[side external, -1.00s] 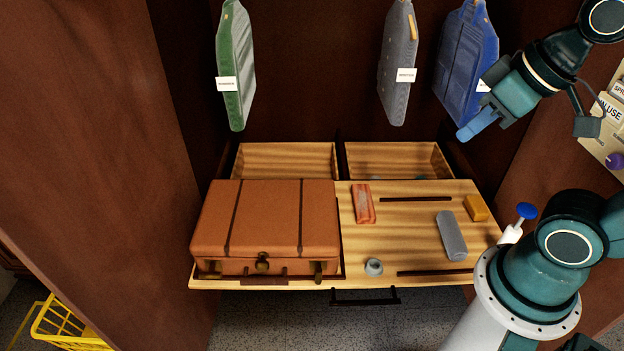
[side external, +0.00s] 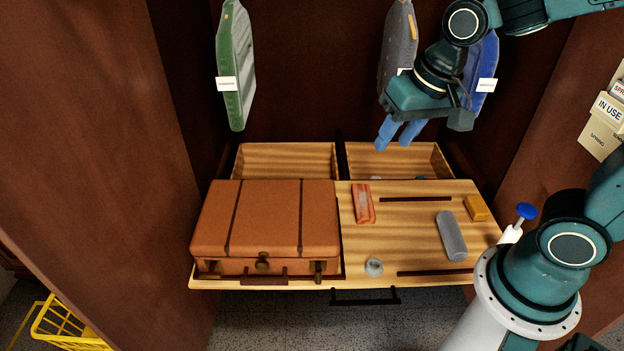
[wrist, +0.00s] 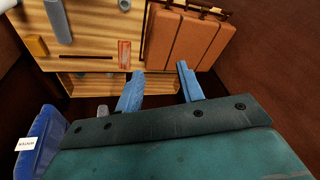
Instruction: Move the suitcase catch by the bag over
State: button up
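The brown suitcase (side external: 265,215) lies closed on the left half of the wooden board. Its front carries a dark handle (side external: 264,280), a middle catch (side external: 262,262) and a catch near the right corner (side external: 319,267). The suitcase also shows at the top of the wrist view (wrist: 187,38). My gripper (side external: 397,148) is in the air above the back right tray, behind and to the right of the suitcase. Its two blue fingers are apart with nothing between them; they also show in the wrist view (wrist: 158,82).
Garment bags hang behind: green (side external: 237,65), grey (side external: 394,50) and blue (side external: 484,75). The wooden board (side external: 400,225) holds a red-orange packet (side external: 363,203), a grey roll (side external: 452,236), a yellow block (side external: 476,207) and a grey ring (side external: 373,267). A yellow basket (side external: 65,325) is on the floor.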

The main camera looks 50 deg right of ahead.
jog(key=w+a+f+m+g, duration=0.1)
jog(key=w+a+f+m, duration=0.1)
jog(key=w+f, duration=0.3)
jog(key=w+a+f+m+g, duration=0.1)
jog(key=w+a+f+m, duration=0.15)
jog(key=f, duration=0.45)
jog(key=m+g, duration=0.2)
jog(key=m, duration=0.1)
send_over(319, 270)
notch_tip(319, 270, down, 14)
jog(key=shift+a+f, duration=0.1)
jog(key=shift+f, duration=0.2)
jog(key=shift+f, duration=0.15)
jog(key=shift+f, duration=6.75)
grip_shut()
